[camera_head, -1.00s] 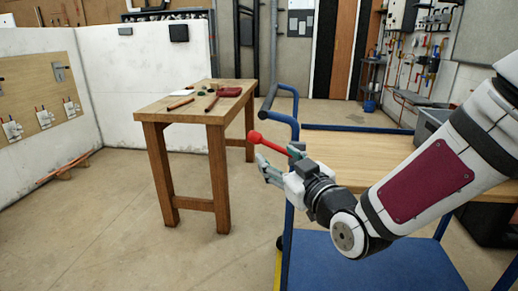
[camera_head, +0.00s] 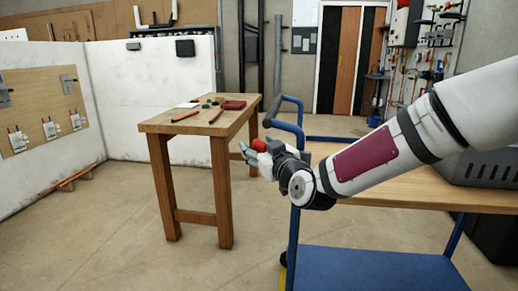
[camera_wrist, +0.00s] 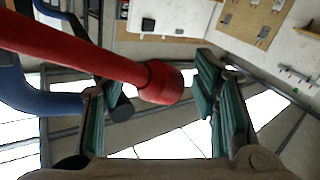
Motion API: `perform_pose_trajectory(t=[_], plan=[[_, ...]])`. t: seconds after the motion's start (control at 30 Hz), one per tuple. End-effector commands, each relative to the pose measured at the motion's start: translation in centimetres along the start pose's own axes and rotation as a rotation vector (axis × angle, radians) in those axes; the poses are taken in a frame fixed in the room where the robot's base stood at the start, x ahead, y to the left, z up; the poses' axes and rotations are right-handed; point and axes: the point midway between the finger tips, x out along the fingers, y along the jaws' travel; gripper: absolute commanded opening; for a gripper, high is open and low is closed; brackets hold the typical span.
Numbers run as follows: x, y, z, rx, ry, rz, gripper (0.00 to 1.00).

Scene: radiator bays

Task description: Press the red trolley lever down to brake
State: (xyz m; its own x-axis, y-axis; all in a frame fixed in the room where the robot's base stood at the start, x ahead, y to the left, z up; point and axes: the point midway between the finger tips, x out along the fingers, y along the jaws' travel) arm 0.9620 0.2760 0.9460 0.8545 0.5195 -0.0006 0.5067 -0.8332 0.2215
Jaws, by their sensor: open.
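The red trolley lever (camera_wrist: 85,57) crosses the upper left of the wrist view, and its round red knob (camera_wrist: 162,83) shows between my two fingers. The shaft passes in front of part of the left finger. My gripper (camera_wrist: 165,98) is open, with green-padded fingers on either side of the knob; I cannot tell whether they touch it. In the head view only the red knob (camera_head: 259,145) shows, at my gripper (camera_head: 248,153); the rest of the lever is hidden. The trolley (camera_head: 400,185) has a wooden top and blue frame.
A wooden workbench (camera_head: 160,127) with small tools and pipes stands left of the trolley. A grey crate (camera_head: 485,160) sits on the trolley's right end. The trolley's blue handle (camera_head: 290,128) rises close by my gripper. Floor at front left is clear.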

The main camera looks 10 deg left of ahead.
Motion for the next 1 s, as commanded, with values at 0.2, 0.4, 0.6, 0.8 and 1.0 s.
perform_pose_trajectory(t=[0.2,0.4,0.6,0.8,1.0], plan=[[0.1,0.0,0.0,0.000,0.000,-0.001,0.54],[0.1,0.0,0.0,0.000,0.000,0.000,0.22],[0.1,0.0,0.0,0.001,0.000,0.000,0.00],[0.2,-0.2,0.2,-0.014,-0.009,-0.003,0.00],[0.4,-0.8,1.0,-0.082,-0.049,-0.012,0.00]])
